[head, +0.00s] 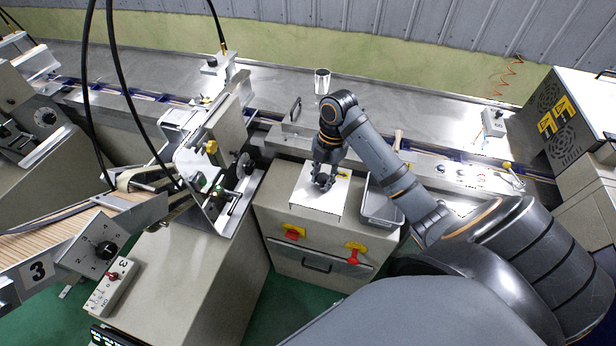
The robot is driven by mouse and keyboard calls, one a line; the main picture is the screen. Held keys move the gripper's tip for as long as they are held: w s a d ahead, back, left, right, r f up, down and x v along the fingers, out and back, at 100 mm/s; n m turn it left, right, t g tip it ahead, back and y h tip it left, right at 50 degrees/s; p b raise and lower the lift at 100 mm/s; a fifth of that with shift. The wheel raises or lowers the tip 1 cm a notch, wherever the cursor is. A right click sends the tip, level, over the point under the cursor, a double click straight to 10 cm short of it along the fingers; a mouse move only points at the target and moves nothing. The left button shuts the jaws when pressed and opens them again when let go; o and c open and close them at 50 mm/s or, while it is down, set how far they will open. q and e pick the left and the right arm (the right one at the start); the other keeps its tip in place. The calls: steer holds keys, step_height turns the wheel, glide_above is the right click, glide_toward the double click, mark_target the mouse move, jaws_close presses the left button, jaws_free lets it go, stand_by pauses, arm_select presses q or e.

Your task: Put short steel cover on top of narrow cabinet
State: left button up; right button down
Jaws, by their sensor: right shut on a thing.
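My right gripper (324,183) reaches down from the right and is shut on the short steel cover (318,204), a bright, pale, box-like metal piece. The cover is at the top of the narrow cabinet (280,208), a beige cabinet with red and yellow switches on its front. Whether the cover rests on the cabinet or is held slightly above it, I cannot tell. The fingers hide part of the cover's upper side. My left gripper is not in view.
A grey metal tray (380,207) lies right of the cover on the cabinet. A steel cup (322,82) stands on the metal table behind. The wrapper machine (215,170) rises close on the left. Black cables hang at upper left.

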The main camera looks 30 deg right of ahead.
mark_target(310, 170)
steer(key=w+f, duration=0.1)
steer(key=w+b, duration=0.1)
steer(key=w, duration=0.1)
steer(key=w+f+b, duration=0.1)
steer(key=w, duration=0.1)
steer(key=shift+d+f, duration=0.3)
steer(key=w+f+b, duration=0.1)
steer(key=w+f, duration=0.1)
steer(key=w+d+f+b, duration=0.1)
steer(key=w+f+b, duration=0.1)
steer(key=shift+w+f, duration=0.1)
steer(key=shift+f, duration=0.2)
steer(key=shift+w+f+p, duration=0.15)
steer(key=shift+f+p, duration=0.2)
step_height(310, 170, down, 2)
steer(key=shift+f+p, duration=0.15)
steer(key=shift+p, duration=0.45)
steer(key=shift+d+f, duration=0.1)
steer(key=shift+f, duration=0.3)
